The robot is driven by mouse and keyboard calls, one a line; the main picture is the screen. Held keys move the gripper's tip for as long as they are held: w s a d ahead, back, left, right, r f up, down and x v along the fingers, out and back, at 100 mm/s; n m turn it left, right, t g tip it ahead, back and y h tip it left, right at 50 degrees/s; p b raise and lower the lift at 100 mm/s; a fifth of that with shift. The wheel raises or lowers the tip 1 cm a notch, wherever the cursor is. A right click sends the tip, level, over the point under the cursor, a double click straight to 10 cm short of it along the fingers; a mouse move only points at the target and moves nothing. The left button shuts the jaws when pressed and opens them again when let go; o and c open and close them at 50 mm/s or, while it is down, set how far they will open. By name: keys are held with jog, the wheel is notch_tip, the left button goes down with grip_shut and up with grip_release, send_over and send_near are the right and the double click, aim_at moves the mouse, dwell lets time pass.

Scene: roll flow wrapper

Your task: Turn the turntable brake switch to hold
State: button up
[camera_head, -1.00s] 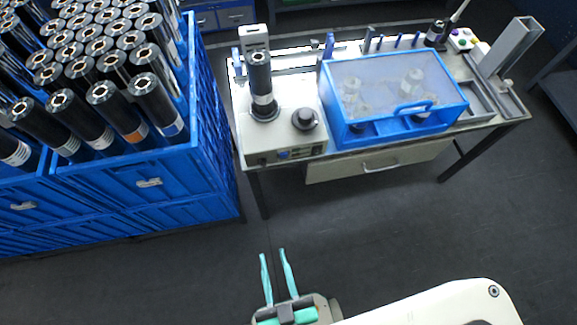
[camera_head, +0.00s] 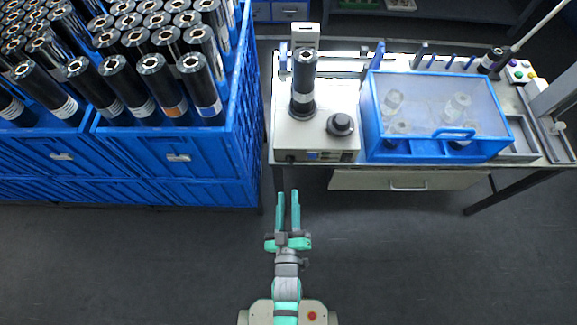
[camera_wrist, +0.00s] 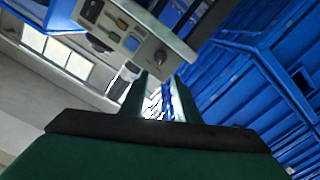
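The turntable unit (camera_head: 350,103) is a pale box at the left end of the bench, with a dark roll (camera_head: 303,85) upright on it and a black knob (camera_head: 340,124) on top. Its low front panel (camera_head: 315,156) carries small controls. In the wrist view the panel (camera_wrist: 140,35) shows tilted, with a small dark knob or switch (camera_wrist: 160,57) near its end and several buttons. I cannot read which setting the brake switch is at. My gripper (camera_head: 288,193) is in front of and below the panel, pointing at it, apart from it. Its fingers are open and empty.
Blue crates (camera_head: 185,160) full of dark rolls stand close on the left. A blue-framed clear cover (camera_head: 435,105) sits right of the unit. A drawer (camera_head: 405,180) and bench leg are below. The floor (camera_head: 430,265) in front is clear.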

aim_at(289, 162)
jog(key=w, duration=1.1)
jog(key=shift+w+f, duration=0.1)
jog(key=shift+w, duration=0.2)
grip_shut()
